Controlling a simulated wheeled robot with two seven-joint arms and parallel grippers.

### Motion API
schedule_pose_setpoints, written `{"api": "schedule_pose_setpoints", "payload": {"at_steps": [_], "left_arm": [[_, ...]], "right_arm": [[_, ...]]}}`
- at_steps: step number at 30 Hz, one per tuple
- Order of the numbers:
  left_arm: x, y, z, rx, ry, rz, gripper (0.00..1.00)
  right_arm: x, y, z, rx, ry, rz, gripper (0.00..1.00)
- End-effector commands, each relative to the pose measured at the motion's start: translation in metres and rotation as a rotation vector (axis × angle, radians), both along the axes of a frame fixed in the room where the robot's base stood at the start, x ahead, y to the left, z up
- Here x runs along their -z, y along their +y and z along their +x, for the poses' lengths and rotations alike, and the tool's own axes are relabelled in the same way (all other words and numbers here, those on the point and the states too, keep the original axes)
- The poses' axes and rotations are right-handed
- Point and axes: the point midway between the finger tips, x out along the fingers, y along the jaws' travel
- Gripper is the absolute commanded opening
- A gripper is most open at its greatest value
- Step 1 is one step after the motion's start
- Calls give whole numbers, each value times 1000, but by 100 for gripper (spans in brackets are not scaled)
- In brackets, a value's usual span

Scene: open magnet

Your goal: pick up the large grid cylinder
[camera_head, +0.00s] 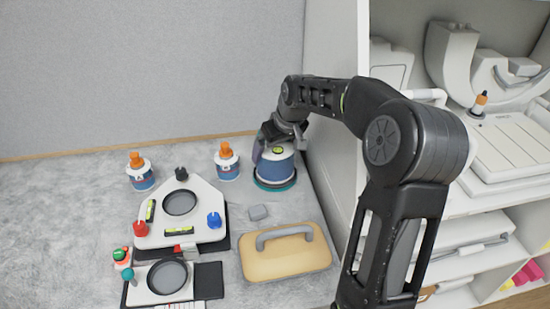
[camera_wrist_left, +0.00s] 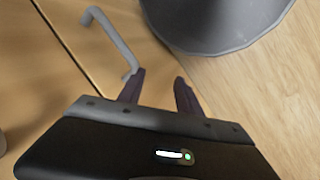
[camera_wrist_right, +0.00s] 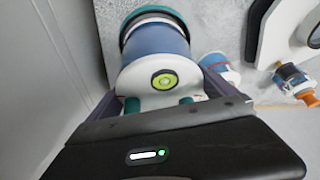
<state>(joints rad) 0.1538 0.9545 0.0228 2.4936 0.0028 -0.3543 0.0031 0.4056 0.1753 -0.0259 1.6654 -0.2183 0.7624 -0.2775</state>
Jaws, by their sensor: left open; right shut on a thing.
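The large cylinder (camera_head: 276,166) stands upright at the back right of the counter, beside the cabinet wall. It has a blue body, a white top with a round green level, and a teal base ring. In the right wrist view the cylinder (camera_wrist_right: 155,52) lies between the fingers of my right gripper (camera_wrist_right: 160,96), which is shut on it near its white top. In the head view my right gripper (camera_head: 277,136) partly hides the cylinder. My left gripper (camera_wrist_left: 158,92) shows only in the left wrist view, open and empty above a wooden surface.
Two small orange-capped bottles (camera_head: 227,163) (camera_head: 141,172) stand left of the cylinder. The shelf unit (camera_head: 335,120) borders the counter on the right.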

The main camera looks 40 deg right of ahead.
Motion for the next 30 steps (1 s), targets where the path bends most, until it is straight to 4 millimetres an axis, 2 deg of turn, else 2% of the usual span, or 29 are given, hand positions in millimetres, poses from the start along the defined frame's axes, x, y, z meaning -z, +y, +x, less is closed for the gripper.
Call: {"api": "schedule_pose_setpoints", "payload": {"at_steps": [1, 7, 17, 23, 30], "left_arm": [[0, 0, 0, 0, 0, 0, 42], [0, 0, 0, 0, 0, 0, 42], [0, 0, 0, 0, 0, 0, 42], [4, 0, 0, 1, -1, -1, 42], [7, 0, 1, 1, -3, -2, 42]], "right_arm": [[0, 0, 0, 0, 0, 0, 39], [0, 0, 0, 0, 0, 0, 22], [-7, 0, 2, 0, -8, -3, 22], [-27, 0, 2, 0, -10, -3, 22], [-69, 0, 2, -1, -11, -4, 22]]}}
